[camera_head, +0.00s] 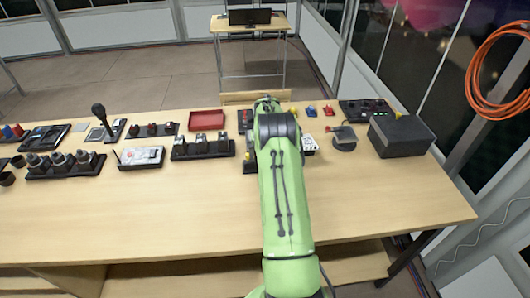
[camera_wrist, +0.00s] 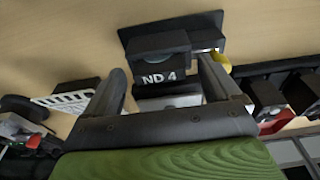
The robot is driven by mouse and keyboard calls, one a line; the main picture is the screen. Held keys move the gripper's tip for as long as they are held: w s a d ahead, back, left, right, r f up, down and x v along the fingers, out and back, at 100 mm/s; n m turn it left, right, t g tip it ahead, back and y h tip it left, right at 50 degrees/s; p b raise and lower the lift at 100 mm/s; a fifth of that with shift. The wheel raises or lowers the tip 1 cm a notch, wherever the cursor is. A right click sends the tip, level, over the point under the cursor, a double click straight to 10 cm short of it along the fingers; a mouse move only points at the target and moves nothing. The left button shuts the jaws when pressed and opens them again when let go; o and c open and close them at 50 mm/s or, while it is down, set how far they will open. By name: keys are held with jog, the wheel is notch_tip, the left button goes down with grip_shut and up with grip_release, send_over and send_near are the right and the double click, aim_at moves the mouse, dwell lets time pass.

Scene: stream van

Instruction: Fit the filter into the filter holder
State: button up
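In the wrist view, a black block marked "ND 4" (camera_wrist: 160,68) stands on a dark base plate (camera_wrist: 207,22). A pale-labelled part (camera_wrist: 170,101) shows just below it, between the fingers. I cannot tell for certain which of these parts is the filter and which is the holder. My gripper (camera_wrist: 160,64) is open, with one finger on each side of the marked block and small gaps visible. In the head view, my arm hides my gripper and most of this spot; a dark piece (camera_head: 249,163) shows at the arm's left edge.
In the head view, a dark rack of clips (camera_head: 203,149) stands left of my arm and a white dotted item (camera_head: 309,145) right of it. A red tray (camera_head: 207,120) lies behind. A large black box (camera_head: 399,135) stands at the right. The table's front is clear.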

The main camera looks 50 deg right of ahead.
notch_tip(320, 180, up, 16)
jog(key=s+a, duration=0.1)
jog(key=shift+s+a+f, duration=0.2)
jog(key=shift+s+a, duration=0.1)
jog(key=shift+s, duration=0.05)
dwell(0.5)
